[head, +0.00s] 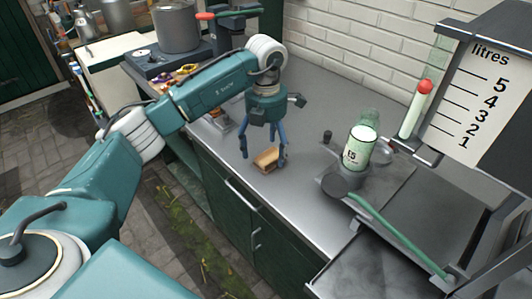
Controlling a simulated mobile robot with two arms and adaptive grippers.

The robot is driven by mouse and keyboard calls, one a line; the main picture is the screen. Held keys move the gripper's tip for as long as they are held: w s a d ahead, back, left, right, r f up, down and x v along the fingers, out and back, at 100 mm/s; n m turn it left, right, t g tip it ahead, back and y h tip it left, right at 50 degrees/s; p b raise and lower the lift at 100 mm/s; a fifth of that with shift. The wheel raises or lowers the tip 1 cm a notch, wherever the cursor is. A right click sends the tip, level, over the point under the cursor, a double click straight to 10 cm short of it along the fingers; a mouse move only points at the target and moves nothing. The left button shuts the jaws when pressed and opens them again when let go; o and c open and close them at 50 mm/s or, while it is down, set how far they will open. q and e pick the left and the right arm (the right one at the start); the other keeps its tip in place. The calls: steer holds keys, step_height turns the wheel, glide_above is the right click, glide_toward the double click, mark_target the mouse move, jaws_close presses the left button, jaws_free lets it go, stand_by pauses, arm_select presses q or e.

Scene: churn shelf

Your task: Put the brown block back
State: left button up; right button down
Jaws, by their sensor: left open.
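The brown block (266,159) lies on the grey metal counter near its front edge, in the middle of the head view. My left gripper (263,153) points down over it, with its blue fingers apart. One finger is left of the block and the other is at its right end. I cannot tell whether the fingers touch it. My right gripper is not in view.
A litres scale board (479,103) is at the far right. A grey pot (176,27) stands at the back left. Counter behind the block is clear.

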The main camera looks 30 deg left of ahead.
mark_target(266, 153)
arm_select(q)
step_height(266, 153, up, 10)
steer(key=shift+r+b, duration=0.15)
steer(key=shift+b, duration=0.2)
steer(key=shift+s, duration=0.1)
stand_by(0.3)
